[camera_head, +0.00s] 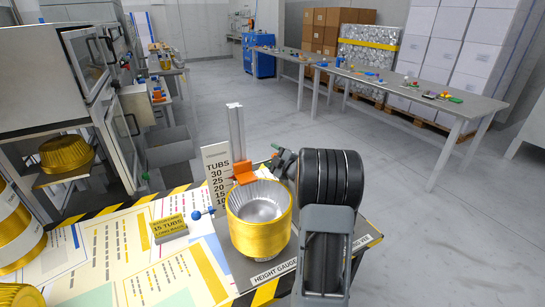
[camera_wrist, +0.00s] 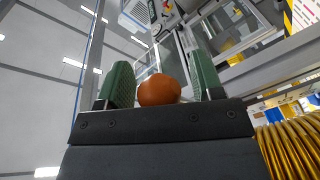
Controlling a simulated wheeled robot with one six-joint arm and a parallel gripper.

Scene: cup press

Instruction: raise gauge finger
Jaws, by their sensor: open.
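The height gauge has a grey upright post (camera_head: 236,140), a number scale (camera_head: 217,175) marked TUBS and an orange gauge finger (camera_head: 245,170). The finger sits low on the post, at the far rim of a gold ribbed tub stack (camera_head: 259,225). My gripper (camera_head: 279,158) is just right of the finger, partly hidden by my arm. In the wrist view, its green-padded fingers (camera_wrist: 162,82) stand open on either side of a rounded orange knob (camera_wrist: 159,91), with gaps at both sides. Whether the knob lies fully between the pads is unclear.
A yellow block sign (camera_head: 168,229) and a blue ball-ended rod (camera_head: 197,215) are left of the tub stack. More gold tubs (camera_head: 15,230) stand at the far left. A cabinet (camera_head: 70,85) is behind them. Open floor (camera_head: 400,190) lies right.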

